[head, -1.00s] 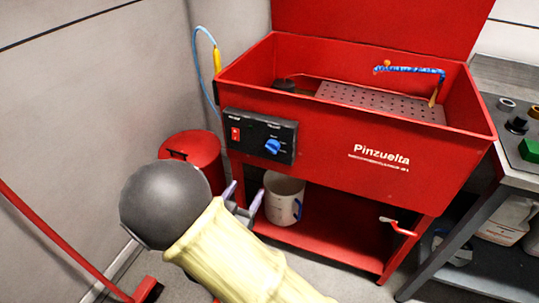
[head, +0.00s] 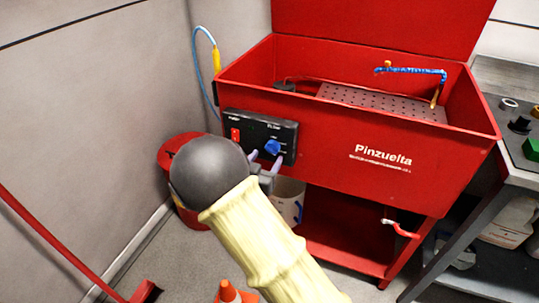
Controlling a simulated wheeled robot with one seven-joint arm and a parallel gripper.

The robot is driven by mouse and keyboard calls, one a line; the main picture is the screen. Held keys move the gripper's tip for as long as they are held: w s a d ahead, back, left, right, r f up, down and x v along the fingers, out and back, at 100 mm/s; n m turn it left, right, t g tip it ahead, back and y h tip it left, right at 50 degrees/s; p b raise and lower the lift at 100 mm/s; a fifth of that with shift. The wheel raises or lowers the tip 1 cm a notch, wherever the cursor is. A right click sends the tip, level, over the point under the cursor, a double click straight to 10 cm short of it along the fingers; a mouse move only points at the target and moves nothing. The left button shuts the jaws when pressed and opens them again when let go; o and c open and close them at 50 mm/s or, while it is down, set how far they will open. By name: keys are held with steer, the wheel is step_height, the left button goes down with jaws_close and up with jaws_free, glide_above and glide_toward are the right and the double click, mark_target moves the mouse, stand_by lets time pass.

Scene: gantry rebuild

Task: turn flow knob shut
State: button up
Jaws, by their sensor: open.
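The blue flow knob (head: 272,147) sits on the black control panel (head: 288,131) at the front left of the red parts washer (head: 370,168). A red power switch (head: 235,134) is to its left on the same panel. My gripper (head: 265,159) is open, its two pale purple fingers just below the knob, one toward each side. I cannot tell whether the fingers touch the knob. My arm's dark round joint and cream sleeve hide part of the panel's lower left and the gripper's base.
A white bucket (head: 289,197) stands on the washer's lower shelf, partly behind my arm. A red bin (head: 180,152) is at the left by the wall. An orange cone (head: 230,293) is on the floor. A red-handled valve (head: 400,228) sticks out at the lower right.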

mark_target(270, 152)
steer(key=shift+x, duration=1.85)
steer(key=shift+c, duration=0.2)
steer(key=c, duration=0.9)
